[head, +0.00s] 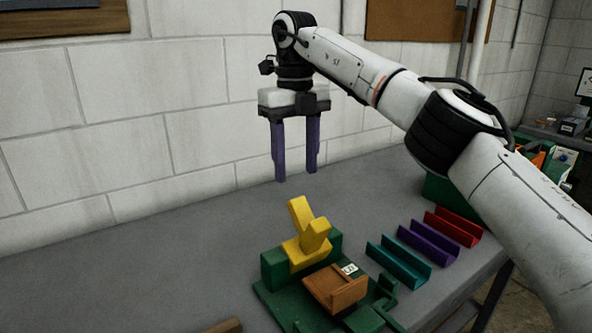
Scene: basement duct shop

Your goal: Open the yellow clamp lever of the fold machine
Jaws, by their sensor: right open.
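The fold machine (276,290) is a green device on the grey bench at the bottom middle of the head view. Its yellow clamp lever (301,213) stands up and leans to the left, on a yellow base block with a second, shorter yellow piece in front. My right gripper (295,174) is open and empty, its two purple fingers pointing down. It hangs above the lever in the picture, apart from it. A copper-brown piece (335,288) with a small white label sits at the front of the machine. My left gripper is not in view.
Teal (398,262), purple (428,242) and red (452,226) channels lie to the right of the machine. A block wall (120,130) rises behind the bench (160,265). The bench left of the machine is mostly clear, with a brown piece (222,326) at the bottom edge.

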